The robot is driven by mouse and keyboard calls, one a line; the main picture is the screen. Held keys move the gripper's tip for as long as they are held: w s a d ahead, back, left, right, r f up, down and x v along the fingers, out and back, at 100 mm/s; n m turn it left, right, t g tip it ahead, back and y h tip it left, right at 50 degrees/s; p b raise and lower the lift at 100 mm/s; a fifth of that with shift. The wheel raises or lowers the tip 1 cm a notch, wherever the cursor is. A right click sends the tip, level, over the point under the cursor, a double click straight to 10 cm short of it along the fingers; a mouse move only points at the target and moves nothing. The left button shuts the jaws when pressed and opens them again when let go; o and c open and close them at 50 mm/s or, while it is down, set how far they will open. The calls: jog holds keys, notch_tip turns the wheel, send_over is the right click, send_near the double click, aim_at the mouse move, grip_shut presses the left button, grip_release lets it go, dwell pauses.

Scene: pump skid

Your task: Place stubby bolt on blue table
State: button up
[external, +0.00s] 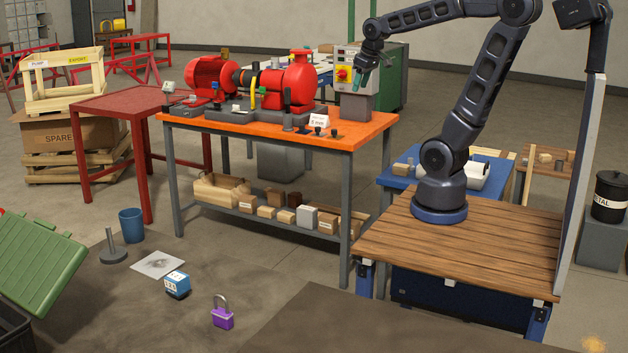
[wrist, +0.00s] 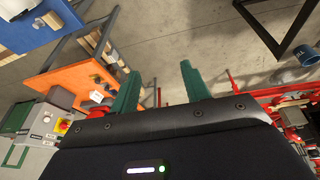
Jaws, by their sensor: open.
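Several small dark bolt-like pieces stand at the front right of the orange table (external: 270,131); two of them (external: 318,131) (external: 334,134) are short, beside a white label card. I cannot tell for certain which is the stubby bolt. The blue table (external: 399,186) is right of the orange table, partly hidden behind my arm and its wooden base top; a blue surface also shows at the wrist view's top left (wrist: 22,32). My gripper (external: 361,80) has green fingers and is raised above the orange table's right end, near the control box. In the wrist view its fingers (wrist: 160,86) are apart and empty.
A red pump and motor (external: 297,82) fill the orange table's middle. A grey control box (external: 350,70) with a red knob stands at its right end. Blocks and a white container (external: 482,178) are on the blue table. A red table (external: 115,98) stands left.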

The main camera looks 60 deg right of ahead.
jog(key=s+a+f+t+y, duration=0.1)
jog(key=s+a, duration=0.6)
jog(key=s, duration=0.2)
jog(key=shift+s+f+n, duration=0.3)
jog(key=shift+s, duration=0.1)
